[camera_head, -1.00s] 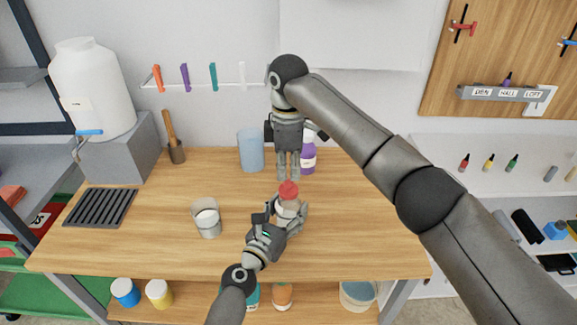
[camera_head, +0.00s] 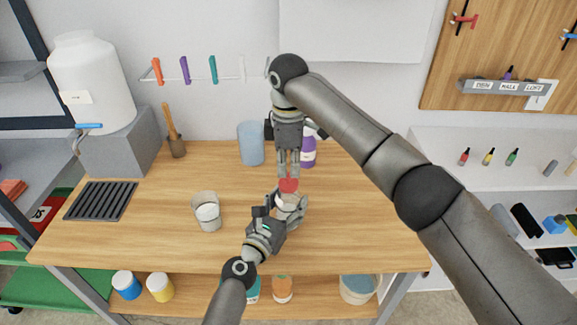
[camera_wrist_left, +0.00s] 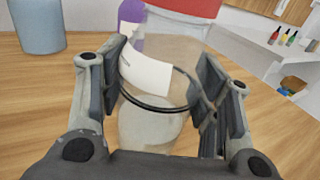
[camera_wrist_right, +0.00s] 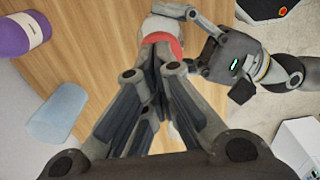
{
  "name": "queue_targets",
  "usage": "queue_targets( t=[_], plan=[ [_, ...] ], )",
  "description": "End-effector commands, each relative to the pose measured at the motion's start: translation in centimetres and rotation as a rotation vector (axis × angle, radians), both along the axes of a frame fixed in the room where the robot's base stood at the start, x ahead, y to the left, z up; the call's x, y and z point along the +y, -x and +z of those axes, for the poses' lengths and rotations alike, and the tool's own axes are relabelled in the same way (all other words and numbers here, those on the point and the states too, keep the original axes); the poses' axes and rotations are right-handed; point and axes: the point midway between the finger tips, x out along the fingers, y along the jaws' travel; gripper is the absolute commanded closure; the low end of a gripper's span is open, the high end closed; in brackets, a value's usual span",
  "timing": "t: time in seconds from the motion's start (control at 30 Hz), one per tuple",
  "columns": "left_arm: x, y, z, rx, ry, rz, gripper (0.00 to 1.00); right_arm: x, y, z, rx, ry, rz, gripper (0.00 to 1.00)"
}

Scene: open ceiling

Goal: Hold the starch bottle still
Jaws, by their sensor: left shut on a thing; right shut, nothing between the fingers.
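The starch bottle is clear with a red lid (camera_head: 288,185), a white label (camera_wrist_left: 147,72) and pale powder (camera_wrist_left: 148,130) in its lower part. It stands about upright near the middle of the table. My left gripper (camera_head: 285,208) is shut around the bottle's body, one finger on each side in the left wrist view (camera_wrist_left: 160,85). Whether its base touches the table is hidden. My right gripper (camera_head: 289,165) is shut and empty, pointing down just above or behind the lid. In the right wrist view its fingertips (camera_wrist_right: 156,76) overlap the lid, so contact cannot be told.
A glass beaker of white stuff (camera_head: 207,213) stands to the left on the wooden table (camera_head: 165,225). A blue cup (camera_head: 250,143) and a purple bottle (camera_head: 308,152) stand behind. A black drain grid (camera_head: 101,201) and a white tank (camera_head: 90,85) are at the far left. The table's right side is clear.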

Motion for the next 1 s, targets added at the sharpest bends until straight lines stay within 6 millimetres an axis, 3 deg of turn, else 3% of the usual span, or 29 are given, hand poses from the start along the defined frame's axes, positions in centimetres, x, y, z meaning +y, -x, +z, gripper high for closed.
queue_targets(
  t=[1.0],
  plan=[
    [0.0,0.0,0.0,0.000,0.000,0.000,0.70,0.0,0.0,5.7,0.001,0.000,0.000,1.00]
  ],
)
